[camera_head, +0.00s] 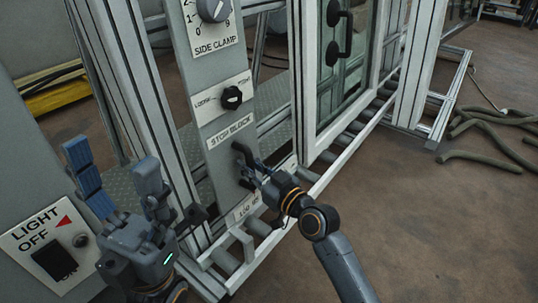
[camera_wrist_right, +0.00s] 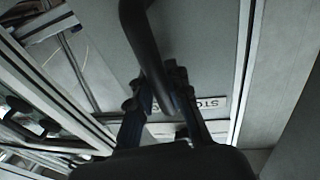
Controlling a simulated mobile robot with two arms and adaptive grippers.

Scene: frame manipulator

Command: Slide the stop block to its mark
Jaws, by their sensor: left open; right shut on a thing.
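The grey panel carries a "STOP BLOCK" label (camera_head: 230,131) with a dark curved handle (camera_head: 241,153) just below it. My right gripper (camera_head: 254,170) is shut on this handle. In the right wrist view the dark handle (camera_wrist_right: 138,35) runs down between the fingers of my right gripper (camera_wrist_right: 165,85). Part of the label (camera_wrist_right: 214,103) shows behind them. A black knob (camera_head: 231,98) sits above the label on a small white plate. A partly hidden lower label (camera_head: 246,207) is too small to read. My left gripper (camera_head: 112,160) is open and empty at the left, apart from the panel.
A "SIDE CLAMP" dial (camera_head: 213,9) is at the panel's top. A "LIGHT OFF" switch (camera_head: 52,261) is near my left gripper. A framed glass door (camera_head: 347,60) stands right of the panel. Rollers (camera_head: 345,140) run along the frame's base. Hoses (camera_head: 490,140) lie on the floor at right.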

